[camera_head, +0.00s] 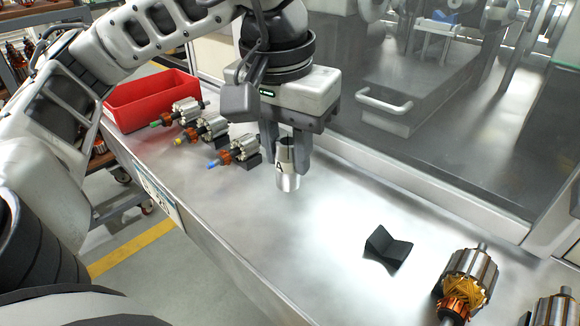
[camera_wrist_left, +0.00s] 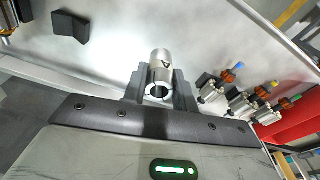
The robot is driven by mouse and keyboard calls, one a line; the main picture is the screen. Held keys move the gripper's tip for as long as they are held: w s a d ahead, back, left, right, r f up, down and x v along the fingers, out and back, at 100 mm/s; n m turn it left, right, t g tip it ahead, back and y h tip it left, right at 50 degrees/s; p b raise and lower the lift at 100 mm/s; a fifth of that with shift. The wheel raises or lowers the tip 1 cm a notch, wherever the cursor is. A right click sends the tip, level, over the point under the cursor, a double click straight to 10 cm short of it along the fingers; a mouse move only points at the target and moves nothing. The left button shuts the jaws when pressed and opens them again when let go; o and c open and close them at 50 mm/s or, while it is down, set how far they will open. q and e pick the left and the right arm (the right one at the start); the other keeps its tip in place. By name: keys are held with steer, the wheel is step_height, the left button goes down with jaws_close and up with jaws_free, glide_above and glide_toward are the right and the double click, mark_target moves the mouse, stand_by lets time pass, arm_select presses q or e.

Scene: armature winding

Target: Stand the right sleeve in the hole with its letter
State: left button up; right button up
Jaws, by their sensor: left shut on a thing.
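A short silver metal sleeve (camera_head: 288,178) with a dark letter, which looks like an A, is held upright above the bench. My left gripper (camera_head: 286,152) points down and is shut on the sleeve, one finger on each side. The sleeve's lower end appears clear of the bench top. No lettered hole can be made out in either view. My right gripper is not in view.
The metal bench (camera_head: 300,240) is bare below the sleeve. A black V-shaped block (camera_head: 388,247) stands to the right. Armatures with blue (camera_head: 238,151), yellow (camera_head: 203,130) and green (camera_head: 180,113) tips lie left, beside a red bin (camera_head: 140,112). Another armature (camera_head: 467,280) lies front right.

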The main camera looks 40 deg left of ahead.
mark_target(288, 173)
arm_select(q)
steer(key=f, duration=0.3)
steer(key=shift+w+a+f+p, duration=0.15)
steer(key=shift+w+a+p, duration=0.1)
steer(key=shift+w+p, duration=0.1)
steer(key=shift+f, duration=0.35)
steer(key=shift+f+b, duration=0.35)
steer(key=shift+b, duration=0.15)
steer(key=o, duration=1.1)
steer(key=shift+r, duration=0.15)
steer(key=shift+c, duration=0.2)
